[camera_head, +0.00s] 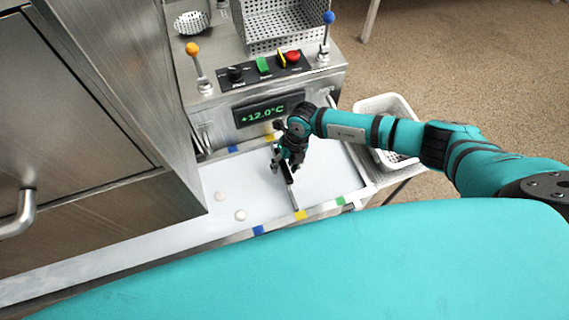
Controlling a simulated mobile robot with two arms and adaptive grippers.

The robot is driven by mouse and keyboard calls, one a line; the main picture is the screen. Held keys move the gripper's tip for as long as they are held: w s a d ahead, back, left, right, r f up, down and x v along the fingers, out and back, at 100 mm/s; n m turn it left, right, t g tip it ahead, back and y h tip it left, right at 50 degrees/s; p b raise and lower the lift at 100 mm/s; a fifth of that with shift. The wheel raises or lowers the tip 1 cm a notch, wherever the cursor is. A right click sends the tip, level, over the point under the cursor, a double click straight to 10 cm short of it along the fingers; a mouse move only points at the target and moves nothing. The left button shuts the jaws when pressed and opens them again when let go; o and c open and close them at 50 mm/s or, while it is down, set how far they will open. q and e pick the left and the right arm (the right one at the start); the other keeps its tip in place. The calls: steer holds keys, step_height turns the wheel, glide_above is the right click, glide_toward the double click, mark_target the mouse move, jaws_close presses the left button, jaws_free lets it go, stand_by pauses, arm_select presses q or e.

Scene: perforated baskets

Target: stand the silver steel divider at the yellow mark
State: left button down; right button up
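The silver steel divider (294,198) is a thin upright strip across the white work surface (325,180). Its near end is beside the yellow mark (300,215) on the front edge. A second yellow mark (269,138) shows on the far edge, beyond my gripper. My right gripper (284,172) reaches down over the divider's far part and hides some of it. Its dark fingers are at the divider, but I cannot tell whether they are closed on it. My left gripper is out of view.
Blue marks (258,230) and a green mark (340,201) lie along the edges. A control panel (264,66) with levers stands behind, a white perforated basket (388,105) to the right, and a steel cabinet (90,120) to the left.

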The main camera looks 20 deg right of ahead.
steer(key=shift+f, duration=0.1)
steer(key=shift+d, duration=0.1)
steer(key=v, duration=1.2)
